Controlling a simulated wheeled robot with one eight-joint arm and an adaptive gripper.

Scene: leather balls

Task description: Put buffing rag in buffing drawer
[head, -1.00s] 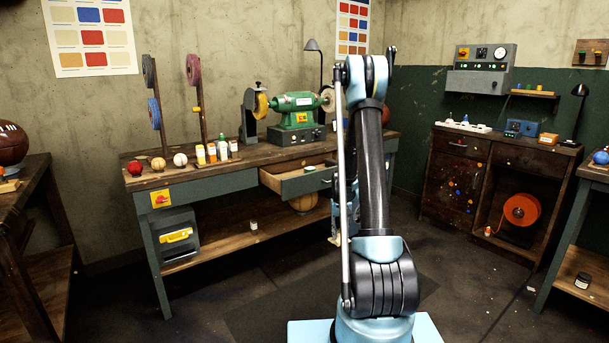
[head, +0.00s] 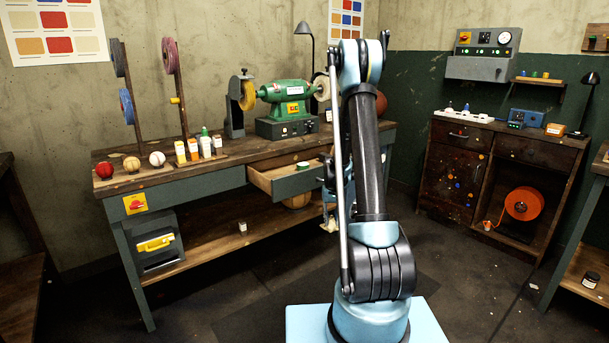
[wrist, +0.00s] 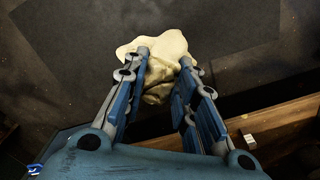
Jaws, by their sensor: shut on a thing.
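In the wrist view, my gripper (wrist: 164,60) is shut on a crumpled cream rag (wrist: 152,45), which bulges between and beyond the fingertips above the dark floor. In the head view my arm hides most of the gripper; a bit of it shows low beside the bench front, right of the drawer. An open drawer (head: 298,184) with a green-grey front sticks out from the workbench. A small green-and-white item (head: 303,165) lies in it. The drawer's right end is partly covered by my arm.
The workbench (head: 230,160) carries a green buffing machine (head: 287,95), several bottles, balls and wheel stands. Its lower shelf (head: 210,243) is below the drawer. A dark cabinet (head: 455,180) with an orange reel (head: 523,203) stands to the right. The floor before the bench is clear.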

